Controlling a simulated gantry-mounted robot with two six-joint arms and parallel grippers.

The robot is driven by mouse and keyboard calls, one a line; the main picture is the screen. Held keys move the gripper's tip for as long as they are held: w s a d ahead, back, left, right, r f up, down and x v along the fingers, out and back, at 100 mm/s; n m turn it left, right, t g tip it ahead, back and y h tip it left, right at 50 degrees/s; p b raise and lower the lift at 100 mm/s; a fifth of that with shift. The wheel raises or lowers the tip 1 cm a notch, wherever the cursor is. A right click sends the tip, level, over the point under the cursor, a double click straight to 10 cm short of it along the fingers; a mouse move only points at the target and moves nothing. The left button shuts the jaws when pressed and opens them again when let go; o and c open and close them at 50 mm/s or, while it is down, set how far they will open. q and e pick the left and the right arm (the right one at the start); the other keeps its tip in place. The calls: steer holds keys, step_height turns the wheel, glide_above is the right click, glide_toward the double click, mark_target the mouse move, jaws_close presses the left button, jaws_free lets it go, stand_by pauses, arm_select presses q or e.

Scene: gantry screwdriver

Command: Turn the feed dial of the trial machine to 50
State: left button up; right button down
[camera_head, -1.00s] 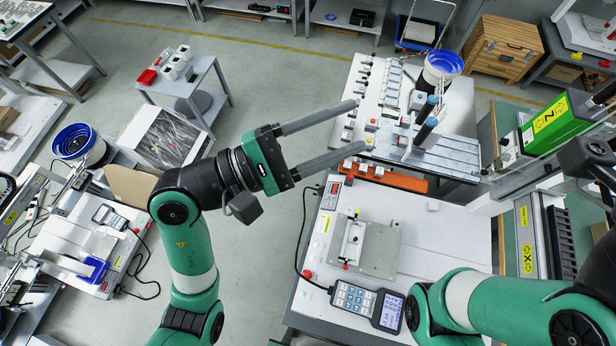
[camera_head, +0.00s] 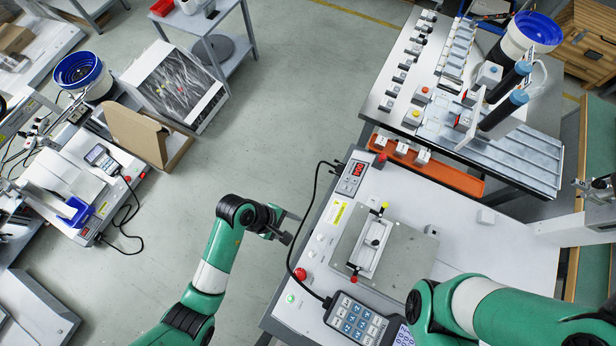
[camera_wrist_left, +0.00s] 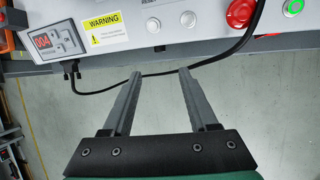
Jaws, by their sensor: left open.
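The bench machine (camera_head: 470,230) stands right of centre in the head view. A display box (camera_head: 355,172) with red digits sits at its back left corner; it also shows at the upper left of the left wrist view (camera_wrist_left: 52,42), with small controls beside the digits. I cannot tell which control is the feed dial, and its setting is not readable. My left gripper (camera_head: 293,227) is open and empty beside the machine's left edge. In the left wrist view its fingers (camera_wrist_left: 160,74) point at the front panel, apart from it. My right gripper is not in view.
A black cable (camera_head: 303,215) loops off the machine's left edge close to my left gripper. A red button (camera_head: 299,274) and green button (camera_head: 290,298) sit on that edge. A keypad pendant (camera_head: 358,322) lies in front.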

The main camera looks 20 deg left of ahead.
arm_select(q)
steer(key=b+x, duration=0.5)
steer(key=x, duration=0.6)
steer(key=shift+r, duration=0.1)
jaws_close()
